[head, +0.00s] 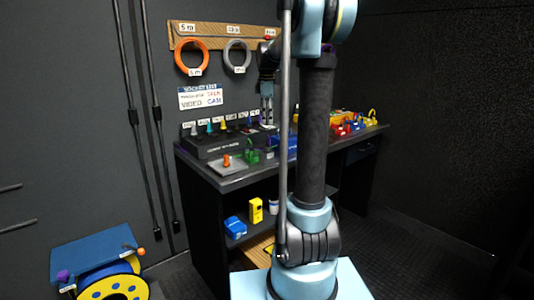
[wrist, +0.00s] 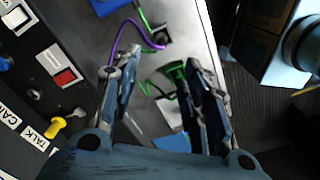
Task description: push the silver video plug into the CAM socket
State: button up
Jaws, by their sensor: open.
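My gripper (wrist: 157,85) is open in the wrist view, with nothing clearly held between its fingers. In the head view my gripper (head: 267,112) hangs over the bench near the right end of the socket box. The black socket box (head: 213,143) stands along the back of the bench with a row of labels and coloured plugs. In the wrist view a CAM label (wrist: 9,116) shows at the left edge, beside a TALK label (wrist: 34,139) and a yellow plug (wrist: 53,132). I cannot make out the CAM socket's opening. I cannot pick out the silver video plug for certain.
A green plug (wrist: 177,71) and a purple cable (wrist: 123,35) lie on the bench near my fingers. A grey tray (head: 236,167) sits at the bench front. Red, blue and yellow items (head: 352,124) crowd its right end. A cable reel (head: 110,287) stands at lower left.

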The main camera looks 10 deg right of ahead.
aim_at(268, 145)
jog(key=f, duration=1.3)
jog(key=shift+s+d, duration=0.1)
jog(key=shift+d, duration=0.1)
grip_shut()
